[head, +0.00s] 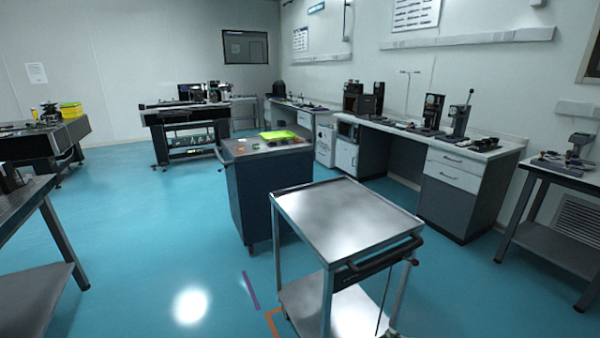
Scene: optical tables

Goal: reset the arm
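Neither of my arms nor either gripper shows in the head view. The head view looks out over a lab room with a blue floor (140,220). Nothing in the frame shows how my arms are posed or whether the grippers hold anything.
A steel cart (345,215) with an empty top stands close in front, right of the middle. Behind it is a dark cabinet (265,195) with a green tray (278,134). Tables stand at left and right; counters (455,148) line the right wall. Floor is open at left centre.

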